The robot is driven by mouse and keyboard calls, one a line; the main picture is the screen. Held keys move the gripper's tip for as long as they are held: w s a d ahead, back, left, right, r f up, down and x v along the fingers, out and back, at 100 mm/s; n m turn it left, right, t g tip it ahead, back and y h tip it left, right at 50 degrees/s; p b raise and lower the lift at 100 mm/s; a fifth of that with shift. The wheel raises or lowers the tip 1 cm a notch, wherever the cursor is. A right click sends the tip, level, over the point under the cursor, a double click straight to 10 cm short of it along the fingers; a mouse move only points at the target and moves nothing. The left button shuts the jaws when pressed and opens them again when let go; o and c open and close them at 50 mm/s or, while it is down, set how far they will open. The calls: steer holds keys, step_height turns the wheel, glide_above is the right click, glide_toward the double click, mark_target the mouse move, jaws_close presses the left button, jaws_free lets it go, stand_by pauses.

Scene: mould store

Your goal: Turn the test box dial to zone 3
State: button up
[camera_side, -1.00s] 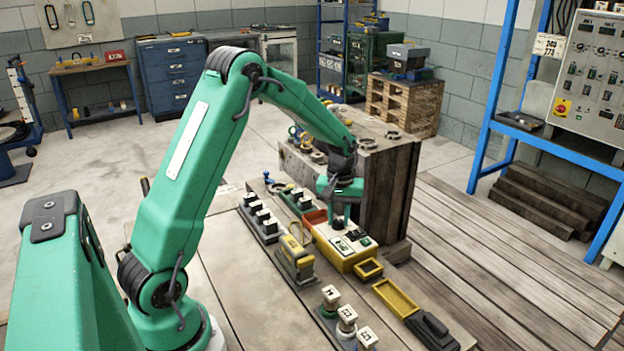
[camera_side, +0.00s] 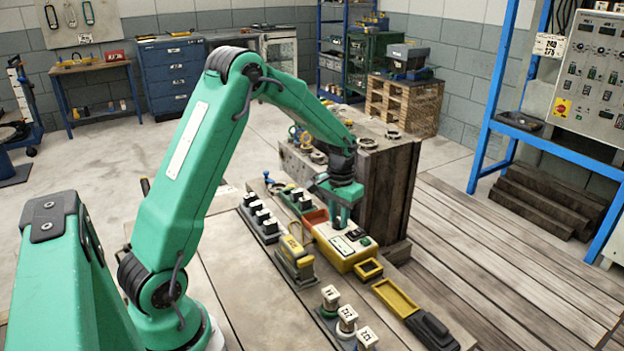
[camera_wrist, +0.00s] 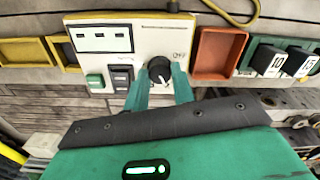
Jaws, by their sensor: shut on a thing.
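The test box (camera_side: 345,243) is a yellow box with a pale top panel, on the bench in front of the wooden crate. It fills the upper middle of the wrist view (camera_wrist: 205,40). Its dial (camera_wrist: 159,68) is a black round knob with a white pointer mark, and "OFF" is printed beside it. The zone numbers are too small to read. My gripper (camera_wrist: 161,84) is shut on the dial, one green finger on each side of it. In the side view my gripper (camera_side: 343,222) reaches down onto the box and hides the dial.
A green button (camera_wrist: 95,81) and a black switch (camera_wrist: 121,78) sit left of the dial. A red tray (camera_wrist: 219,52) lies right of the box, and yellow trays (camera_side: 397,298) lie on its other side. The wooden crate (camera_side: 385,195) stands close behind my gripper.

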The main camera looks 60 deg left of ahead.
mark_target(338, 221)
steer(key=m, duration=0.4)
steer(key=shift+m, duration=2.3)
steer(key=o, duration=1)
steer(key=shift+r, duration=0.2)
steer(key=shift+r, duration=3.75)
